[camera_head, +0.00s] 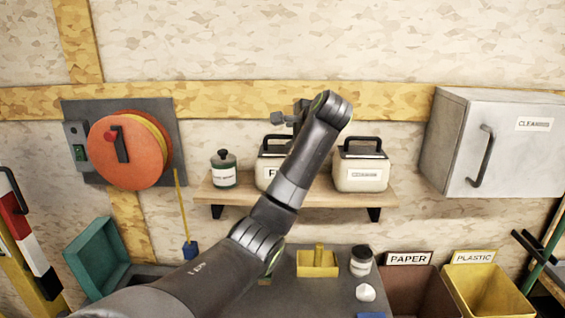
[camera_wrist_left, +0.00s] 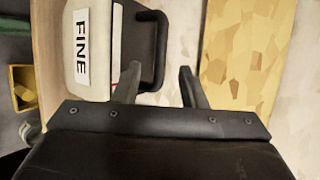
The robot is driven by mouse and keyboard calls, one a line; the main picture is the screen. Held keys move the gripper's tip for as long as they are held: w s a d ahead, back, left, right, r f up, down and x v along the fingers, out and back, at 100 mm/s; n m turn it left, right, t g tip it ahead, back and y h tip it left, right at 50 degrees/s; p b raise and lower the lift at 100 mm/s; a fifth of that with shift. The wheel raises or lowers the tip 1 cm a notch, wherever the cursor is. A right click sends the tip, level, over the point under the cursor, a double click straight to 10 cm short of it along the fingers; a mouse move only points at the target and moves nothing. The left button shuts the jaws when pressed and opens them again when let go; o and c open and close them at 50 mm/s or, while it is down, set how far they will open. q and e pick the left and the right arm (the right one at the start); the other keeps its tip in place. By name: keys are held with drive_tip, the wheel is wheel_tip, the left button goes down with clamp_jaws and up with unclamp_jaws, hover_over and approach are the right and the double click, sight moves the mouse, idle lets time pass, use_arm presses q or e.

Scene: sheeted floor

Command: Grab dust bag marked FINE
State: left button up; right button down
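The dust bag marked FINE (camera_head: 264,181) is a cream box with a black handle on the wall shelf. My left arm hides its right part in the head view, leaving only the F readable. In the left wrist view the bag (camera_wrist_left: 92,85) appears sideways with its full FINE label. My left gripper (camera_head: 291,119) is above the bag, near the wall. Its fingers (camera_wrist_left: 159,78) are apart, and the black handle (camera_wrist_left: 160,40) lines up with the gap between them. I cannot tell how deep the handle is. My right gripper is not in view.
A grey cabinet (camera_head: 490,140) hangs at right, an orange reel (camera_head: 125,150) at left. Below are a yellow caddy (camera_head: 317,264) and PAPER (camera_head: 405,285) and PLASTIC (camera_head: 480,285) bins.

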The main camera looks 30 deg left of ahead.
use_arm(q)
drive_tip(key=x, duration=0.2)
drive_tip(key=shift+a+f, duration=0.15)
drive_tip(key=shift+a, duration=0.1)
drive_tip(key=shift+d, duration=0.15)
drive_tip(key=shift+c, duration=1.2)
clamp_jaws()
